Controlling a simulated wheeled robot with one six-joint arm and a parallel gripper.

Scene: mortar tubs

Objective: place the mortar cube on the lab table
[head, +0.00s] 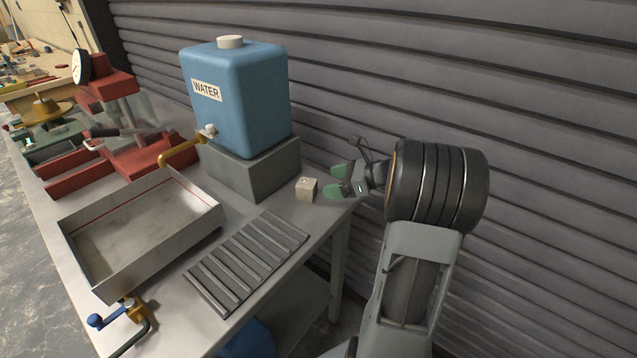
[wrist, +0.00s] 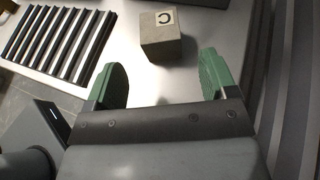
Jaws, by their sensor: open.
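The mortar cube (head: 306,189) is a small beige-grey block with a label marked C on top. It sits upright on the lab table (head: 243,216), near the table's right end, in front of the grey block under the water tank. In the wrist view the cube (wrist: 161,37) lies beyond the fingertips, roughly midway between them. My gripper (head: 338,181) is open and empty, just right of the cube and apart from it. Its green fingers also show in the wrist view (wrist: 164,76).
A blue water tank (head: 236,98) stands on a grey block (head: 254,168) behind the cube. A ribbed dark rack (head: 247,262) lies in front, with a metal tray (head: 140,232) to its left. A red machine (head: 120,160) stands farther left. A grey slatted wall (head: 420,70) runs close behind.

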